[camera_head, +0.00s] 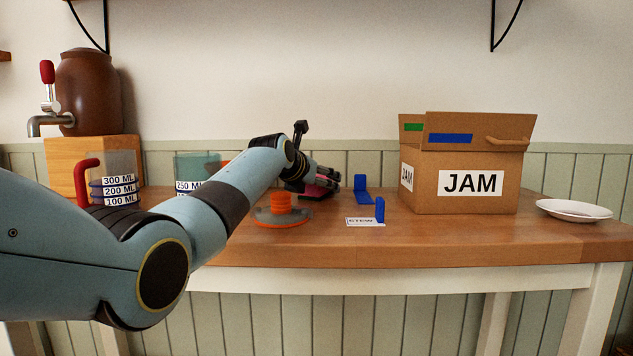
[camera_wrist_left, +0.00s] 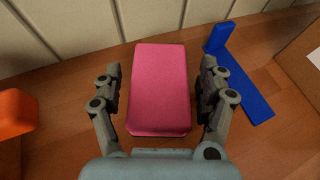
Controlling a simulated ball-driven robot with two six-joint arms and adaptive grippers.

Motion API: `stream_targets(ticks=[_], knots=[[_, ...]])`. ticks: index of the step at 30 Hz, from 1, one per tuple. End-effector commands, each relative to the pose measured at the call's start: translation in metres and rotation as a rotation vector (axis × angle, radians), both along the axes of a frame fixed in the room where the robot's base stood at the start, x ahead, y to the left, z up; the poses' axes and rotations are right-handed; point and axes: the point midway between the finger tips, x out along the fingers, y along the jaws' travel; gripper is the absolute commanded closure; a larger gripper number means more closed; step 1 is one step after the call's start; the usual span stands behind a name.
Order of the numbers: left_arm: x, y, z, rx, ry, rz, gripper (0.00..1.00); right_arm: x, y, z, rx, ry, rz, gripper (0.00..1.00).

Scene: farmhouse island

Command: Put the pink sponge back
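The pink sponge (camera_wrist_left: 160,88) lies flat on the wooden counter in the left wrist view, its long side pointing toward the wall. In the head view only a pink part of the sponge (camera_head: 318,190) shows beneath my left gripper (camera_head: 327,180). In the left wrist view my left gripper (camera_wrist_left: 160,92) is open, with one finger on each side of the sponge and a visible gap at both sides. A blue L-shaped bracket (camera_wrist_left: 238,75) stands just right of it; the same bracket (camera_head: 361,190) shows in the head view. My right gripper is not in view.
A cardboard JAM box (camera_head: 470,184) and a white plate (camera_head: 574,210) stand at right. A small card (camera_head: 361,222) with a blue upright lies at the front. An orange-topped lid (camera_head: 281,222), a measuring jug (camera_head: 112,180) and a brown dispenser (camera_head: 88,92) are at left.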

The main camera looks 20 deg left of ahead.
Motion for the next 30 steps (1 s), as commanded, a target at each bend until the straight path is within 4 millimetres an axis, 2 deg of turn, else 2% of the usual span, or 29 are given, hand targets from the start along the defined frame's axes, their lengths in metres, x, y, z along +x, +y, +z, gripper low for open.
stream_targets(ticks=[7,11,17,23,25,30], knots=[[0.000,0.000,0.003,0.000,-0.002,0.000,0.25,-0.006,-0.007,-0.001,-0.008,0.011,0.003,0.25],[-0.009,0.001,0.008,0.000,-0.001,0.000,0.25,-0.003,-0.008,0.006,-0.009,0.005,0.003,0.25],[-0.043,0.005,0.026,0.001,-0.005,0.001,0.25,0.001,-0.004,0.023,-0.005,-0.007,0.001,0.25],[-0.086,0.010,0.044,0.002,-0.003,-0.001,0.25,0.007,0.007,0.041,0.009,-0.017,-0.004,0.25],[-0.093,0.010,0.049,0.001,-0.001,0.000,0.25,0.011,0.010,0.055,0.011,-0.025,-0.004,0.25],[-0.105,0.012,0.052,0.001,-0.002,0.000,0.25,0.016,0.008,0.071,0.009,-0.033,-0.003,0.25]])
